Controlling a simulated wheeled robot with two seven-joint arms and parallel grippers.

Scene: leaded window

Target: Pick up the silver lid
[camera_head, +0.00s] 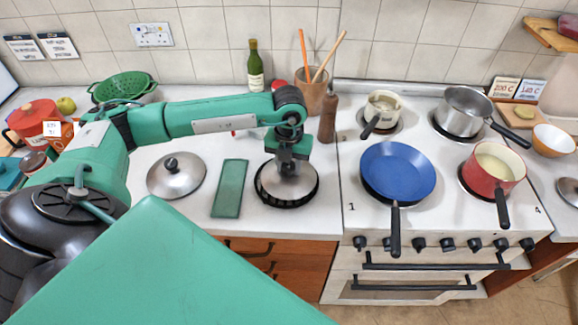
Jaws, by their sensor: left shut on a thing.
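One silver lid (303,189) sits on or just above a round black trivet (290,205) on the white counter, left of the stove. My left gripper (288,167) points down from above and is shut at the top middle of this lid, where its knob is hidden by the jaws. I cannot tell whether the lid is touching the trivet. The other silver lid (180,181), with a black knob, lies flat on the counter further left. My right gripper is not in view.
A green mat (230,188) lies between the lids. The stove at right holds a blue frying pan (398,170), a red saucepan (490,175), a steel pot (462,118) and a small cream pot (382,105). A pepper mill (328,118) and utensil pot (312,97) stand behind the gripper.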

